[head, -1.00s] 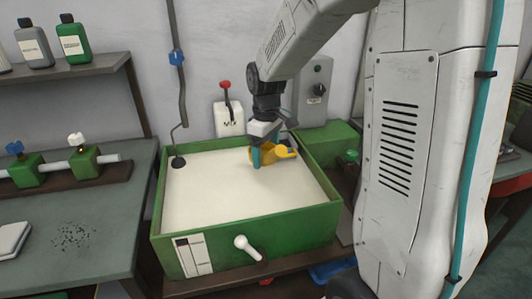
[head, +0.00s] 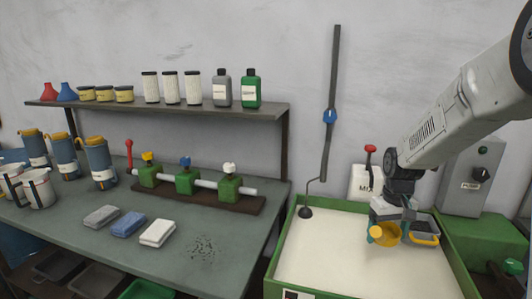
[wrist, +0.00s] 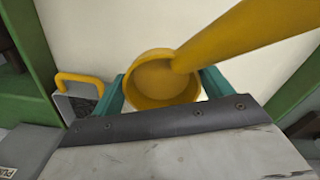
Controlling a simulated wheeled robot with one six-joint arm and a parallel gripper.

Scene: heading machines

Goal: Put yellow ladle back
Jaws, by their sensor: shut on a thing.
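The yellow ladle (head: 388,237) is at my gripper, over the pale contents of the green tub (head: 458,262). In the wrist view, the ladle's round cup (wrist: 160,82) sits between the two teal fingers of my gripper (wrist: 160,90). Its thick handle (wrist: 245,35) runs up to the right across the wrist view. My gripper is shut on the cup; it also shows in the head view (head: 390,226). Most of the handle is hidden or foreshortened in the head view.
A grey mesh-like piece with a yellow handle (wrist: 82,82) is just left of the fingers in the wrist view. At left, a bench (head: 190,240) holds blue canisters (head: 65,158), pale jugs (head: 38,188) and valves (head: 186,180). A shelf (head: 200,112) holds bottles. A pipe (head: 330,110) stands behind the tub.

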